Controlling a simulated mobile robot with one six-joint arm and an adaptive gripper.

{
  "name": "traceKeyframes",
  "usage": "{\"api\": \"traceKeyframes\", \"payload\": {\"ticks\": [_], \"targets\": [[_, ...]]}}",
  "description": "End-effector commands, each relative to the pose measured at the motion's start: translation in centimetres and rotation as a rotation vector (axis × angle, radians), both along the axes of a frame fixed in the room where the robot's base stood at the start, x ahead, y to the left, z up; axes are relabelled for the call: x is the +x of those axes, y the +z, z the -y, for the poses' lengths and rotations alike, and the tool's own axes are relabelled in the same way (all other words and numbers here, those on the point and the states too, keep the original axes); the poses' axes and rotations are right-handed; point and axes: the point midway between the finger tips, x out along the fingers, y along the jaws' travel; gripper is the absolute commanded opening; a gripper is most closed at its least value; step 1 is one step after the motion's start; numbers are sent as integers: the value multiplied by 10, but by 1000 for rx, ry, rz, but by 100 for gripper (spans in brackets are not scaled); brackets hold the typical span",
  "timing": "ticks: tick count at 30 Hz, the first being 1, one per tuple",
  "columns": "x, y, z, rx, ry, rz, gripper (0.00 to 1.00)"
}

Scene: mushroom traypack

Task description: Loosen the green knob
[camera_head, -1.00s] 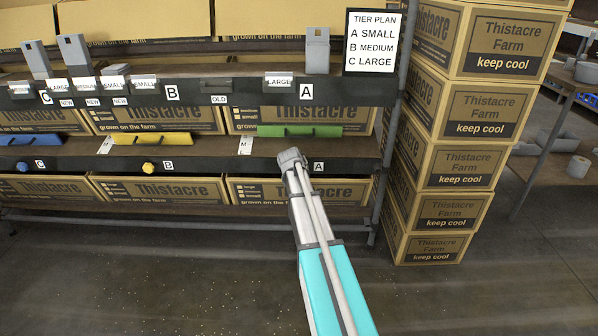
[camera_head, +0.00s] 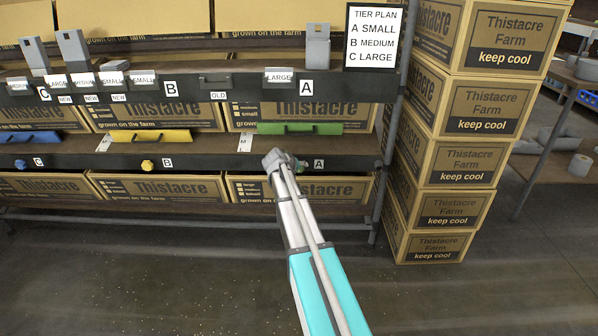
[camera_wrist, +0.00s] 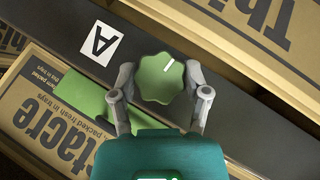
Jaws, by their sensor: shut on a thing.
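The green knob (camera_wrist: 160,78) shows large in the wrist view, scalloped, with a short white mark toward its upper right. It is on the dark shelf rail beside the white label A (camera_wrist: 101,44). My gripper (camera_wrist: 160,73) is shut on the knob, with one finger on each side of it. In the head view my gripper (camera_head: 277,158) is at the lower rail, left of the label A (camera_head: 319,164). A little green of the knob (camera_head: 301,164) shows just right of the gripper; the rest is hidden.
A green bar (camera_head: 300,128) lies above the knob. A yellow knob (camera_head: 148,165) and a blue knob (camera_head: 20,164) are farther left on the same rail. Thistacre cartons (camera_head: 150,188) fill the shelves. A tall carton stack (camera_head: 440,175) stands close on the right.

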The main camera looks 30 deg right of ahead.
Motion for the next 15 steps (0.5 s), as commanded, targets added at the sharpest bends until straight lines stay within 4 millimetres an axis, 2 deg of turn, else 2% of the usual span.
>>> {"api": "traceKeyframes", "payload": {"ticks": [1,15], "targets": [[3,-5,-1,-36,3,-20,14],[2,-3,-1,-322,1,-186,14]]}}
